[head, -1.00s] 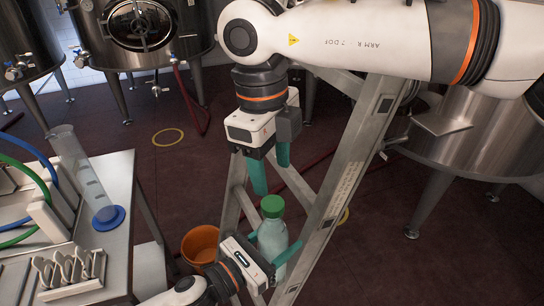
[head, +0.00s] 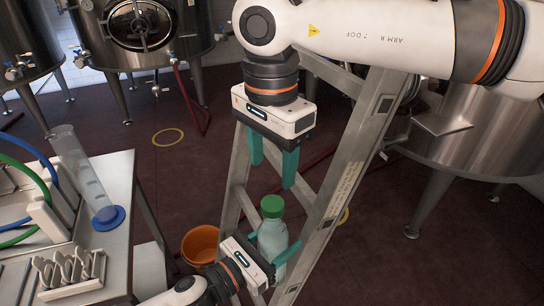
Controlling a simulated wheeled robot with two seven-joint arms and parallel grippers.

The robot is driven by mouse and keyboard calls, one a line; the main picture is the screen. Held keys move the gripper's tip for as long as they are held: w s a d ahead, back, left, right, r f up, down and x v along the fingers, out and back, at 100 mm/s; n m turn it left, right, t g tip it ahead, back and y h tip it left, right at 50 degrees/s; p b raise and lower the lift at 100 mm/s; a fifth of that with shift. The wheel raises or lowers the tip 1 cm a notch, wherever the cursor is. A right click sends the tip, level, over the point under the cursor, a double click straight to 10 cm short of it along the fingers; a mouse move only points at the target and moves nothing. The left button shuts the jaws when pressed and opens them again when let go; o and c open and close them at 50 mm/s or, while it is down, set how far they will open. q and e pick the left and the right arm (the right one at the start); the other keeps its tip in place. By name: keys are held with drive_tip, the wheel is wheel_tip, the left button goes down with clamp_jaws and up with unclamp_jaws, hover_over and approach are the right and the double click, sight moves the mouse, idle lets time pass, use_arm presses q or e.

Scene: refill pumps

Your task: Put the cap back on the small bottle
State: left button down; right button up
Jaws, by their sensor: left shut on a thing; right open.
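The small bottle (head: 272,241) is pale and translucent. It stands roughly upright in my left gripper (head: 272,248), whose teal fingers are shut around its body. The green cap (head: 272,206) sits on top of the bottle's neck; I cannot tell whether it is tight. My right gripper (head: 272,174) is above the cap, pointing down, with its two teal fingers apart and nothing between them. Its fingertips are a little above the cap and seem clear of it. The bottle's lower part is partly hidden by my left gripper.
A metal stepladder (head: 343,178) stands close behind and beside the bottle. An orange bucket (head: 200,246) is on the floor left of it. A bench (head: 121,190) at left holds a measuring cylinder (head: 84,172) and a white rack (head: 70,272). Steel tanks stand around.

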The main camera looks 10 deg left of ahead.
sight(273, 202)
drive_tip(key=shift+f, duration=4)
drive_tip(key=c, duration=1.1)
drive_tip(key=m, duration=0.6)
drive_tip(key=shift+m, duration=0.4)
drive_tip(key=m, duration=0.3)
drive_tip(key=shift+m, duration=0.4)
drive_tip(key=m, duration=0.4)
drive_tip(key=o, duration=1.2)
